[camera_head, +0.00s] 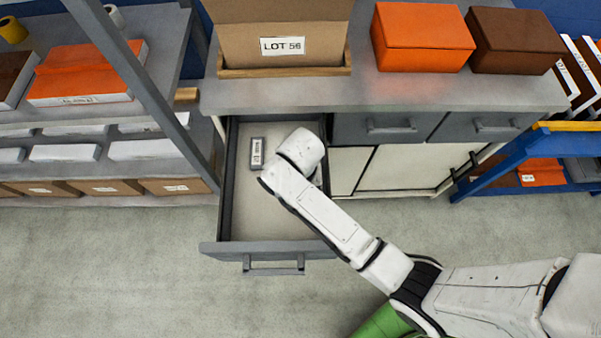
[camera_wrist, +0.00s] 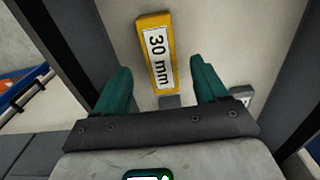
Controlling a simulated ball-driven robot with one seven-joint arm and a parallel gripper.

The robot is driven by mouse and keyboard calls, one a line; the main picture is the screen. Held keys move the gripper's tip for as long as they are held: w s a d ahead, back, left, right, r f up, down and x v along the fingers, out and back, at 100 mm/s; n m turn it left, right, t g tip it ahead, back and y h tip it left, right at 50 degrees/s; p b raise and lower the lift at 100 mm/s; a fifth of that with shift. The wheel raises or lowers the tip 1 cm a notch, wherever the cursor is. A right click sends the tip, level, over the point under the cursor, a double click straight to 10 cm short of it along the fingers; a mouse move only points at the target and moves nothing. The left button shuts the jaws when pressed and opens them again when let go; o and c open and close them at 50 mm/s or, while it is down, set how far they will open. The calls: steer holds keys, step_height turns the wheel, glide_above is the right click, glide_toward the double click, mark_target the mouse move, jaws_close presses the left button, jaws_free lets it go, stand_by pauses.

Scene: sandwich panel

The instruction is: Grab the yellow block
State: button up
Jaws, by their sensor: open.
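The yellow block (camera_wrist: 171,78) shows in the wrist view as a flat bar with a white "30 mm" label. It lies on the pale floor of the open drawer (camera_head: 270,225). My gripper (camera_wrist: 161,68) is open, with its green fingers apart on either side of the block's near part in the picture. The block's far end extends beyond the fingertips. I cannot tell whether the fingers touch it or how high they are above it. In the head view, my arm hides the block and the gripper.
A grey labelled block (camera_head: 257,152) lies in the same drawer; a grey piece with a label (camera_wrist: 242,95) shows right of the fingers in the wrist view. Drawer walls (camera_head: 227,190) stand close around. An orange box (camera_head: 420,38) and a brown box (camera_head: 515,42) sit on the countertop.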

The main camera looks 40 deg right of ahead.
steer(key=shift+w+f, duration=0.15)
steer(key=shift+f, duration=2.1)
steer(key=c, duration=1.2)
